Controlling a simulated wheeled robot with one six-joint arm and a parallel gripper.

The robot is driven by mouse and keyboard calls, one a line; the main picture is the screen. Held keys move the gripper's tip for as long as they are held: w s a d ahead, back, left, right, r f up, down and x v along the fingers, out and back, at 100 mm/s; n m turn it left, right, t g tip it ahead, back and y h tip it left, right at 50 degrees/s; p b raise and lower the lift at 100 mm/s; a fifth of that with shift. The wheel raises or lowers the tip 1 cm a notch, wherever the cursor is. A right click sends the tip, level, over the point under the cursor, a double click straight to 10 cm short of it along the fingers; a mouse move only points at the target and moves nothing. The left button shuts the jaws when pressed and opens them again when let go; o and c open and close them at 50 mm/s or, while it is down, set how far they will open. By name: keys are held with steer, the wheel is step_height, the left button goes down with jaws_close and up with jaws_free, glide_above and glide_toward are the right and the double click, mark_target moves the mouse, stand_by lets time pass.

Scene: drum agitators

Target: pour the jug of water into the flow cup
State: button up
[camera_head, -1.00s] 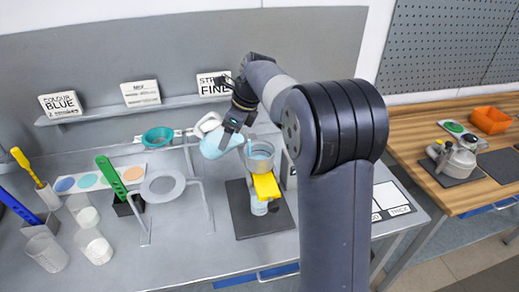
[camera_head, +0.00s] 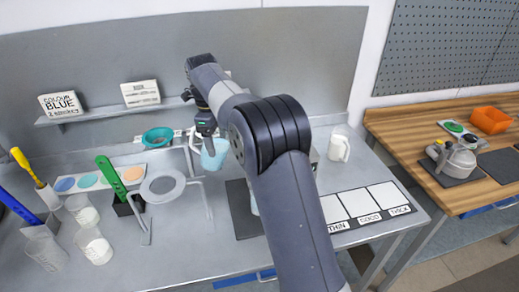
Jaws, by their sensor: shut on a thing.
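A pale blue jug (camera_head: 214,157) hangs from my gripper (camera_head: 206,134), nearly upright, above the back middle of the grey bench. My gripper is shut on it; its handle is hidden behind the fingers. I cannot see how full the cup is.
The wooden table (camera_head: 420,150) lies further right.

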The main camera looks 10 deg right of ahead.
steer(key=shift+w+a+f+g+h, duration=0.3)
steer(key=shift+a+f+g+h, duration=0.1)
steer(key=shift+a+h, duration=0.25)
steer(key=shift+w+a+f+g+h, duration=0.3)
steer(key=shift+a+f+g+h, duration=0.15)
steer(key=shift+h, duration=0.3)
